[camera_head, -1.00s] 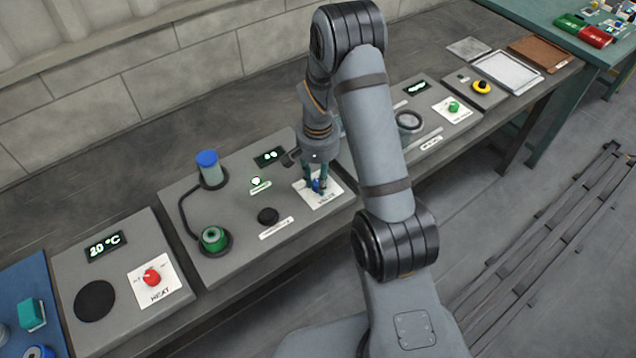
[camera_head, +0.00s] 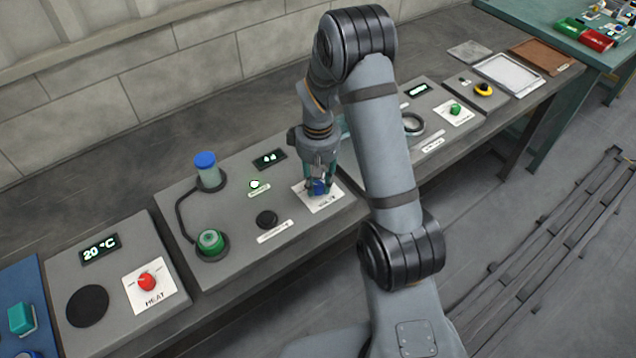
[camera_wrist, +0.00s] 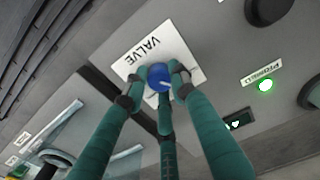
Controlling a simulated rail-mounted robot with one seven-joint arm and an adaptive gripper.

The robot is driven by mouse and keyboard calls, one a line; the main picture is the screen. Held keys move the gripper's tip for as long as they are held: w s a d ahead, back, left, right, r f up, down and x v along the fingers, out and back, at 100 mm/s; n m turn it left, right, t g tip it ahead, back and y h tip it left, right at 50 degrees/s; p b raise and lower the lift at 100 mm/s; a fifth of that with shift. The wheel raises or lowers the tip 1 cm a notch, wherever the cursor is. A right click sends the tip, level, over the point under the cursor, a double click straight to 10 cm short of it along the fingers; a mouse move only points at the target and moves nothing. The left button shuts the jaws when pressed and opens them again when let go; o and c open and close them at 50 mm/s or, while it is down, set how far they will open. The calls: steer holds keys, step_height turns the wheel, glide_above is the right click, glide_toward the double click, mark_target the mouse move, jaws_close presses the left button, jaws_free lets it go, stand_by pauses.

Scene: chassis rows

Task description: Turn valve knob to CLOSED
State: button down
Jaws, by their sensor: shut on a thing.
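The valve knob (camera_wrist: 158,77) is blue with a white pointer line and sits on a white plate (camera_wrist: 190,60) marked VALVE. In the wrist view the pointer line runs toward the lower left of the knob. My gripper (camera_wrist: 156,88) has its green fingers around the knob and is shut on it. In the head view the blue knob (camera_head: 319,187) shows between the fingertips of my gripper (camera_head: 318,190), at the right end of the middle panel. The CLOSED marking cannot be read; the fingers hide part of the plate.
The middle panel also carries a blue-capped cylinder (camera_head: 207,170), a green fitting (camera_head: 211,242), a black knob (camera_head: 267,219) and a lit green lamp (camera_head: 254,184). A panel with a red HEAT knob (camera_head: 147,281) stands to the left. A ring (camera_head: 413,123) lies on the right panel.

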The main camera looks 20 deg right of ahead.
mark_target(318, 185)
steer(key=shift+n, duration=0.6)
steer(key=c, duration=1.4)
jaws_free()
steer(key=shift+c, duration=0.2)
steer(key=shift+o, duration=0.2)
step_height(318, 185, up, 12)
